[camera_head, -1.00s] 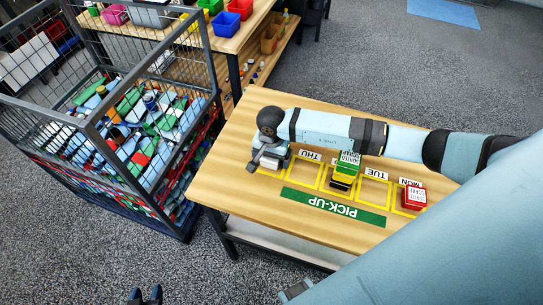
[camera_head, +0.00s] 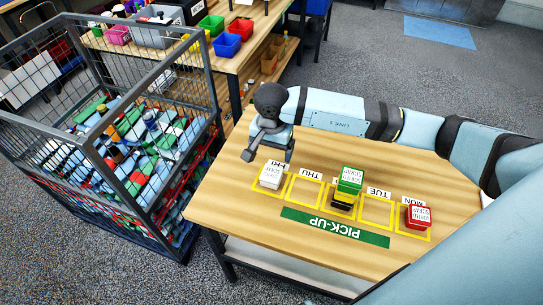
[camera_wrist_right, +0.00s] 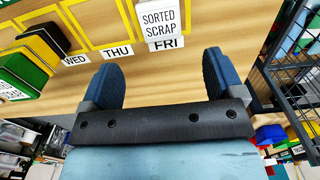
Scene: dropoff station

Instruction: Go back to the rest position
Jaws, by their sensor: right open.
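My right gripper (camera_head: 268,157) is open and empty above the far left part of the pick-up table (camera_head: 232,200). A white box labelled sorted scrap (camera_head: 271,177) sits in the FRI square, just in front of the gripper and apart from it. In the right wrist view the open fingers (camera_wrist_right: 159,75) have nothing between them, and the white box (camera_wrist_right: 166,22) stands beyond them. My left gripper is not in view.
A green box (camera_head: 349,180) sits on a yellow and black box in the WED square. A red box (camera_head: 418,216) is at MON. THU and TUE are empty. A wire cage of scrap (camera_head: 211,95) stands left of the table; bins (camera_head: 227,45) stand behind.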

